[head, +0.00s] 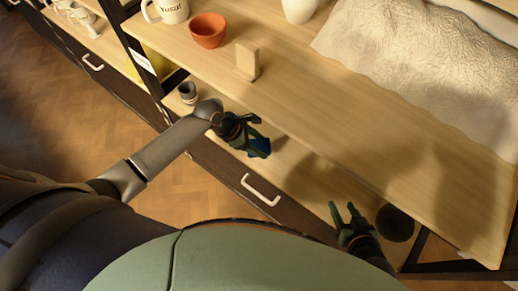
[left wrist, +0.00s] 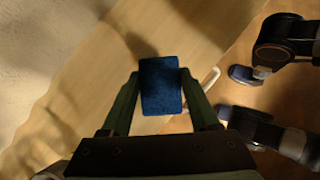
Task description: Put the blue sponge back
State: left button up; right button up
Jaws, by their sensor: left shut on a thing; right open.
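The blue sponge (head: 259,148) is held in my left gripper (head: 257,141), over the lower shelf near its front edge in the head view. In the left wrist view the sponge (left wrist: 160,86) is a dark blue block between the two green fingers, one on each side. It looks clear of the surface behind it, but the exact gap is hard to tell. My right gripper (head: 343,213) is open and empty, low over the right part of the lower shelf (head: 312,185).
The upper board (head: 330,110) overhangs the lower shelf. On it stand a white mug (head: 168,11), a terracotta bowl (head: 208,31), a wooden stand (head: 247,61), a white vessel (head: 299,10) and a crumpled pale sheet (head: 420,60). A small grey cup (head: 188,93) and dark round thing (head: 395,223) are lower.

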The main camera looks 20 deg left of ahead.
pick_arm(q)
jog(key=f, duration=0.1)
jog(key=f+b, duration=0.1)
jog(key=f, duration=0.1)
jog(key=shift+w+f+b, duration=0.2)
jog(key=shift+f+b, duration=0.05)
jog(key=shift+b, duration=0.05)
pick_arm(e)
jog(key=shift+s+a+f, duration=0.1)
jog(key=shift+a+f, duration=0.1)
jog(key=shift+f, duration=0.25)
jog(key=shift+s+a+f, duration=0.1)
jog(key=shift+a+f, duration=0.05)
jog(key=shift+f, duration=0.3)
pick_arm(q)
jog(key=shift+a, duration=0.1)
pick_arm(e)
jog(key=shift+a+r, duration=0.1)
jog(key=shift+r, duration=0.05)
jog(key=shift+w+r, duration=0.4)
jog(key=shift+r, duration=0.05)
pick_arm(q)
jog(key=o, duration=1.2)
pick_arm(e)
jog(key=shift+f, duration=0.15)
jog(key=shift+f, duration=0.1)
